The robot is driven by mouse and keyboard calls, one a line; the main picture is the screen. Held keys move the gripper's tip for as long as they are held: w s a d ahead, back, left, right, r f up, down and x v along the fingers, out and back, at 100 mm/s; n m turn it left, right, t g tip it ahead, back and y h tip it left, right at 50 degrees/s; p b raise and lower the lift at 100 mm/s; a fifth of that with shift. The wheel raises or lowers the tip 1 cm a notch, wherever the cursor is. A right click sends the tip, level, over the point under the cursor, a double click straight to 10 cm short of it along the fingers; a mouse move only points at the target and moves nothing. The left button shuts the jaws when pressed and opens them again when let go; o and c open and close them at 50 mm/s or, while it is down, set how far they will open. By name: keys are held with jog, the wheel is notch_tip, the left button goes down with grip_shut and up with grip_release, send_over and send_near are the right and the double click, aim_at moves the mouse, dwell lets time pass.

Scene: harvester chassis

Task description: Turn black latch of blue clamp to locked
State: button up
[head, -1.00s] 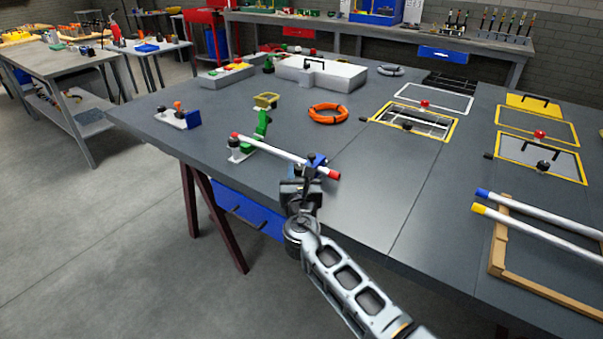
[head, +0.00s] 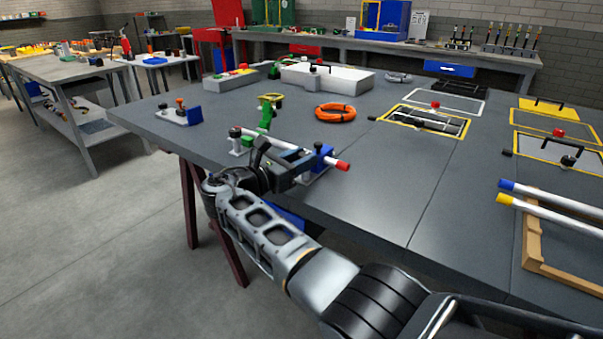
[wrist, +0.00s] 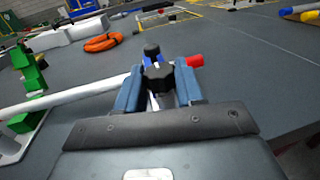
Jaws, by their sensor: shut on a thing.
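The blue clamp (head: 326,152) stands near the table's front edge, at the red-ended side of a white rod (wrist: 75,95). It also shows in the wrist view (wrist: 152,60), mostly hidden behind the latch and my fingers. The black latch (wrist: 158,78) is a dark knob between my two fingertips in the wrist view. My gripper (head: 305,162) reaches the clamp from the left in the head view and is shut on the latch. A second black knob (wrist: 152,49) shows just behind it. The latch's exact angle cannot be told.
A green clamp (head: 265,115) and a white post with a black top (head: 236,142) stand to the left along the rod. An orange ring (head: 336,112) lies behind. Blue- and yellow-tipped rods rest on a wooden frame (head: 533,240) at right. The middle tabletop is clear.

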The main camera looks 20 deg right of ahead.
jog(key=shift+w+m+g+h+b, duration=0.1)
jog(key=shift+m+g+h+b, duration=0.2)
jog(key=shift+m+g+b, duration=0.3)
jog(key=o, duration=0.8)
jog(key=shift+c, duration=0.2)
jog(key=v, duration=0.7)
jog(key=shift+a, duration=0.35)
jog(key=shift+a, duration=0.1)
